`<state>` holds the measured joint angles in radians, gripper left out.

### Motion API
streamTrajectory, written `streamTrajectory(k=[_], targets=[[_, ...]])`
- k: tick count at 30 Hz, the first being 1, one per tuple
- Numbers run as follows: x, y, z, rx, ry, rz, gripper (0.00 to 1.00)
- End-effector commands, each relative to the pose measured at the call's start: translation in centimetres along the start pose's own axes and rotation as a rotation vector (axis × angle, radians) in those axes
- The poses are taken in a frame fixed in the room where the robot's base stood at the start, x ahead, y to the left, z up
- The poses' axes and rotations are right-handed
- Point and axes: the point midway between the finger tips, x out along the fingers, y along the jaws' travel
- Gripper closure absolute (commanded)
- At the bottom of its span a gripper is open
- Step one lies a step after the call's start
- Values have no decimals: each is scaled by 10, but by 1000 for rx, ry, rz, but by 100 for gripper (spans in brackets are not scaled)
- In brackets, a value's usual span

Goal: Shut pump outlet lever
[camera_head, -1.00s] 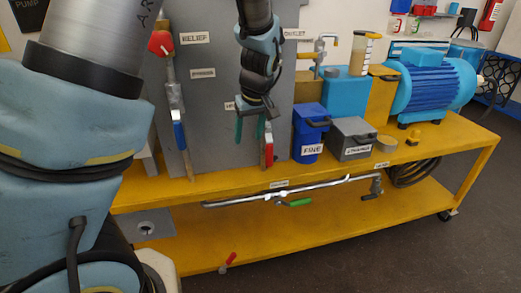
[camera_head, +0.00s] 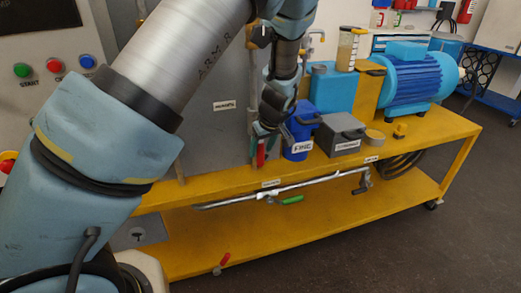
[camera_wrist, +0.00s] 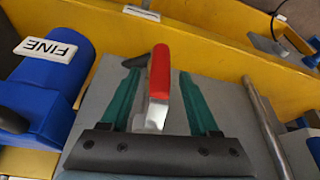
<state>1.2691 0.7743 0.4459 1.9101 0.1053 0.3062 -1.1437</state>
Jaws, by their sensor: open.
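A red-handled lever (camera_head: 261,155) hangs low on the grey panel, just left of the blue FINE box. In the wrist view its red handle (camera_wrist: 160,72) and bare metal shank lie between my fingers. No label marking it as the pump outlet is readable now. My gripper (camera_head: 264,140) has its teal fingers apart, one on each side of the handle. The handle is not clamped. My arm hides part of the panel above the lever.
The blue FINE box (camera_head: 299,130) and a grey box (camera_head: 340,134) stand close right of my gripper. A pipe with a green lever (camera_head: 292,200) runs along the yellow bench's front. A blue motor (camera_head: 415,80) stands farther right. A red-handled lever (camera_head: 225,258) is at the lower shelf.

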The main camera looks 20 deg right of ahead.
Motion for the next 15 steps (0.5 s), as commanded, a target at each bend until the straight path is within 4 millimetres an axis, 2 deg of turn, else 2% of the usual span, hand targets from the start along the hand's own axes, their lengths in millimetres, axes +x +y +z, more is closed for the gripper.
streamTrajectory(k=[6,14,15], targets=[[16,0,0,0,0,0,38],[17,0,0,0,0,0,38],[17,0,0,0,0,0,40]])
